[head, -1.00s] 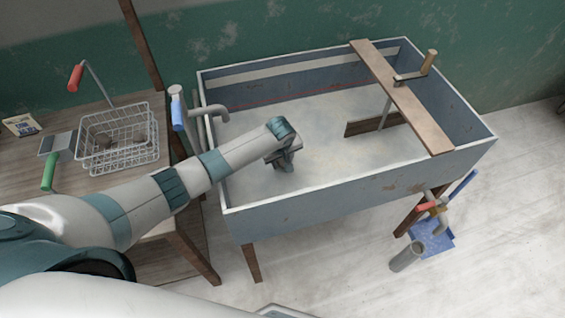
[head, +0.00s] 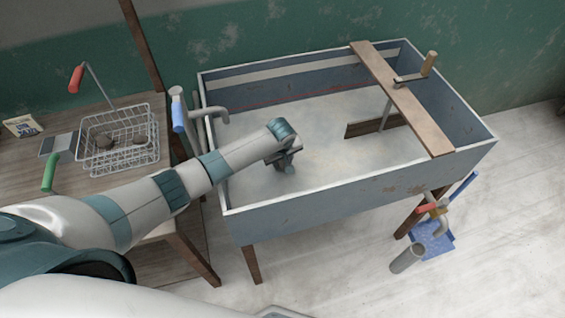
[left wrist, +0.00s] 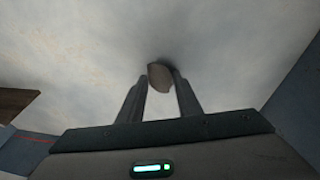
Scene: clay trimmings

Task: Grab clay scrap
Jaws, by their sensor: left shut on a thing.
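My left gripper (head: 288,164) reaches down into the blue-grey trough (head: 340,194), near its floor at the left part. In the left wrist view, its two dark fingers (left wrist: 163,80) are closed on a small grey-brown clay scrap (left wrist: 159,77) held at the fingertips. The scrap is close to the pale trough floor; whether it touches is unclear. In the head view my gripper hides this scrap. Other brownish lumps (head: 105,141) lie in a wire basket (head: 120,160) on the wooden table at left. My right gripper is out of view.
A wooden board (head: 405,98) lies across the trough's right part, with an upright panel (head: 372,125) below it. A green-handled scraper (head: 50,172) lies beside the basket.

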